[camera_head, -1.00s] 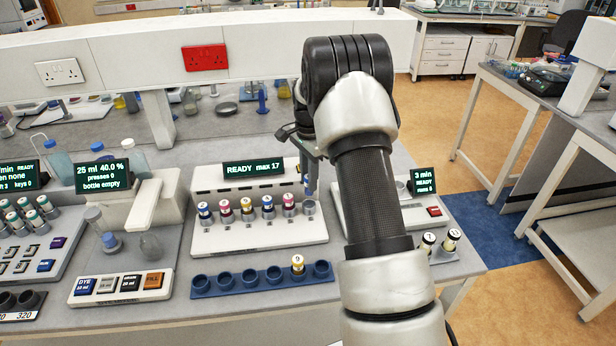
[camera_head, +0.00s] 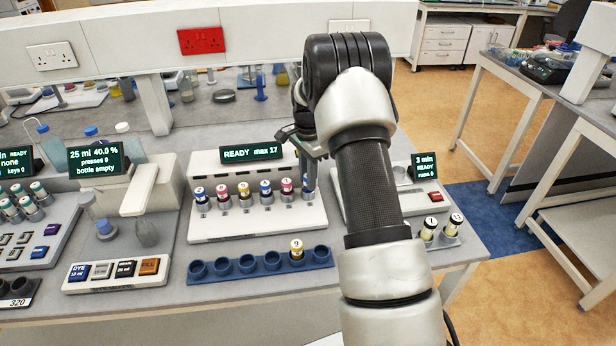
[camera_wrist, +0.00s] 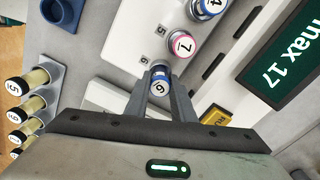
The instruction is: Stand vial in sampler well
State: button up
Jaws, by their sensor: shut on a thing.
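The sampler (camera_head: 262,221) is a white block with a sloped face, a row of wells and a display reading "READY max 17" (camera_head: 251,153). Several capped vials stand in its wells. My gripper (camera_head: 308,172) is over the row's right end. In the wrist view my gripper (camera_wrist: 160,88) is shut on a blue-capped vial marked 6 (camera_wrist: 160,86). The vial is at the end position, beside the printed 6 and next to the pink-capped vial 7 (camera_wrist: 182,45). It looks roughly upright. My fingers partly hide the end well, so I cannot tell how deep the vial sits.
A blue rack (camera_head: 222,275) in front holds one yellow-banded vial 9 (camera_head: 297,248). A dispenser (camera_head: 119,275) stands left. A white rail (camera_head: 120,38) runs behind.

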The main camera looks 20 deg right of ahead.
jog(key=shift+f+b, duration=0.4)
jog(key=shift+f, duration=0.2)
jog(key=o, duration=1.1)
jog(key=shift+r, duration=0.1)
notch_tip(320, 180, up, 17)
jog(key=shift+r, duration=0.15)
